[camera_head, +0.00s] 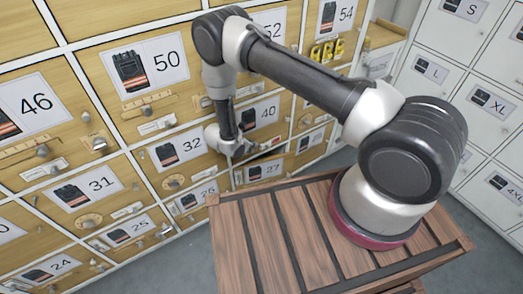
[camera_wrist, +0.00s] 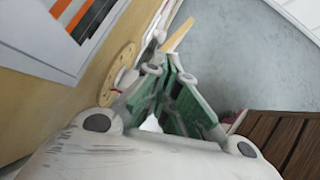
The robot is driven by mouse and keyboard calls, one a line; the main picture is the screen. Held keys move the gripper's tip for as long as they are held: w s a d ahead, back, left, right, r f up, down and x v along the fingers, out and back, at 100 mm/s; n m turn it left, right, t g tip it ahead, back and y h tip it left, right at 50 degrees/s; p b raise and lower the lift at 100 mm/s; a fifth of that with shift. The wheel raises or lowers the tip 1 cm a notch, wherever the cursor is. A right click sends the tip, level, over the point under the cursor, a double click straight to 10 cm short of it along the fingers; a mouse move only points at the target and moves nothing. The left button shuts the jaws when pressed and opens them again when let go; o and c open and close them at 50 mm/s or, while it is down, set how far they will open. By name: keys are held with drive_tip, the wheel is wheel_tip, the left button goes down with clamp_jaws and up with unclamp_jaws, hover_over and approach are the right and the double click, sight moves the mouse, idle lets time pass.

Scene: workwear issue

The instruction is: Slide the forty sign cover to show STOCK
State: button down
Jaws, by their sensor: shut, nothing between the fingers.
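The locker front labelled 40 (camera_head: 258,114) is in the middle of the head view, with a workwear picture on its label. A small pale strip (camera_head: 277,140) lies below the label at the lower right; it is too small to read, and I cannot tell how its cover stands. My gripper (camera_head: 230,148) is at the lower left of this front, close to it. In the wrist view my gripper (camera_wrist: 165,72) is shut and empty, beside a round wooden dial (camera_wrist: 119,74). A pale part (camera_wrist: 152,47) shows beyond the fingers, partly hidden by them.
Front 32 (camera_head: 180,148) is left of my gripper, and front 27 (camera_head: 265,170) is below, with a dark gap above it. A slatted wooden crate (camera_head: 228,240) stands in front. White lockers (camera_head: 470,60) line the right. Grey floor (camera_head: 400,150) lies between.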

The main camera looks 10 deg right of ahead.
sight(262, 150)
drive_tip(key=x, duration=1)
drive_tip(key=d, duration=0.2)
drive_tip(key=w+d, duration=0.1)
drive_tip(key=d, duration=0.1)
drive_tip(key=w+d, duration=0.1)
drive_tip(key=d, duration=0.1)
drive_tip(key=shift+r, duration=0.1)
